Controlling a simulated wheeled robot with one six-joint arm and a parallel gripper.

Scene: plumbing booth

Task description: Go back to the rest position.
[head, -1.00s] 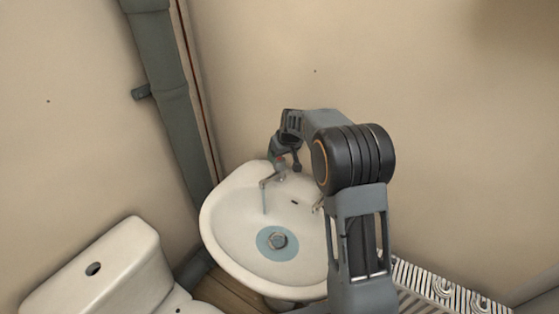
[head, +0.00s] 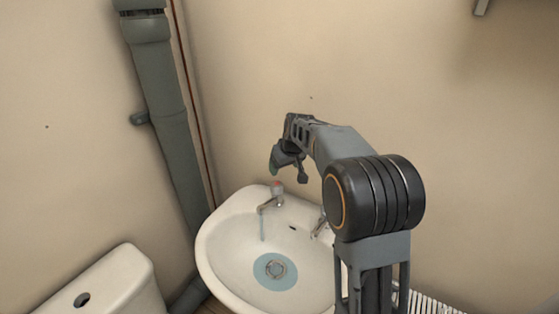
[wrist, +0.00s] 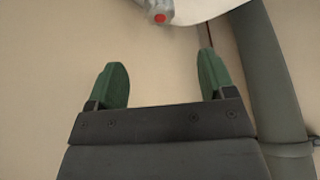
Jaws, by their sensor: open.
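My gripper (wrist: 162,80) shows in the wrist view with its two green fingers apart and nothing between them. In the head view my gripper (head: 275,160) is above the back rim of the white sink (head: 212,250), clear of it. The left tap (head: 277,197) with a red mark stands below the gripper, and a stream of water falls from its spout into the basin. The red-marked tap (wrist: 160,16) also shows at the top of the wrist view, apart from the fingers. A second tap (head: 318,225) is partly hidden by my arm.
A thick grey pipe (head: 165,110) runs down the wall left of the sink. A white toilet cistern (head: 110,285) stands at the lower left. A white radiator (head: 430,304) is at the lower right. The wall above the sink is bare.

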